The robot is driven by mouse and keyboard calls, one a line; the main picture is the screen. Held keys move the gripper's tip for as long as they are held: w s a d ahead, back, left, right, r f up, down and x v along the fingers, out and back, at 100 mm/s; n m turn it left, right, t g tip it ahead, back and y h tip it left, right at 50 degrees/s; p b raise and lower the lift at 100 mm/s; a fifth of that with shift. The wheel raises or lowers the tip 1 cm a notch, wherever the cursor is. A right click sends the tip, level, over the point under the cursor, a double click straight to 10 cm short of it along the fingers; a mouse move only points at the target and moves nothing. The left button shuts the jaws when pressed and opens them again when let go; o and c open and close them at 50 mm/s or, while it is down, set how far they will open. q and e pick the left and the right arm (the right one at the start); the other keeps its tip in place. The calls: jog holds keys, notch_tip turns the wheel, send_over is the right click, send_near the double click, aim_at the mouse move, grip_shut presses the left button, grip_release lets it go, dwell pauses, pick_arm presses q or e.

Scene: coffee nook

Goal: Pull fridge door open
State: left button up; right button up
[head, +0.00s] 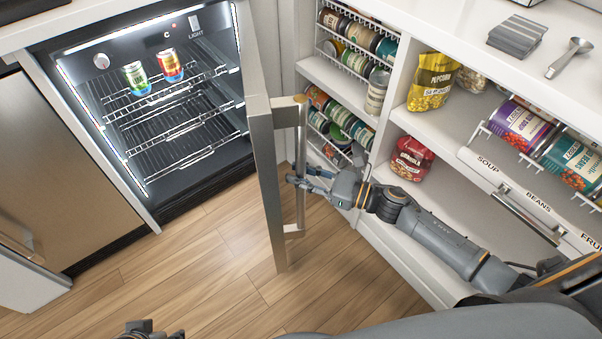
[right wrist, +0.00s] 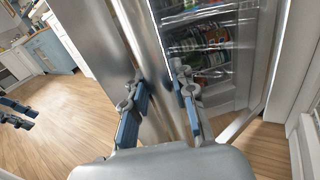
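The fridge (head: 165,130) stands at the left in the head view, its lit inside and wire shelves showing. Its door (head: 266,185) is swung wide open and seen nearly edge-on. A long upright metal handle (head: 301,140) is on the door's outer side. My right gripper (head: 300,178) is at the lower half of the handle, its fingers around the bar. In the right wrist view, the blue-padded fingers (right wrist: 160,95) lie on both sides of the metal bar. My left gripper (head: 150,333) is cut off at the bottom of the head view; its two fingers show apart and empty in the wrist view (right wrist: 18,112).
Two cans (head: 154,72) stand on the fridge's top shelf. Right of the door is an open pantry shelf unit (head: 400,235) with cans, a popcorn bag (head: 431,82) and a red bag (head: 411,158). The wood floor (head: 190,265) before the fridge is clear.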

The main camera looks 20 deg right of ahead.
grip_shut()
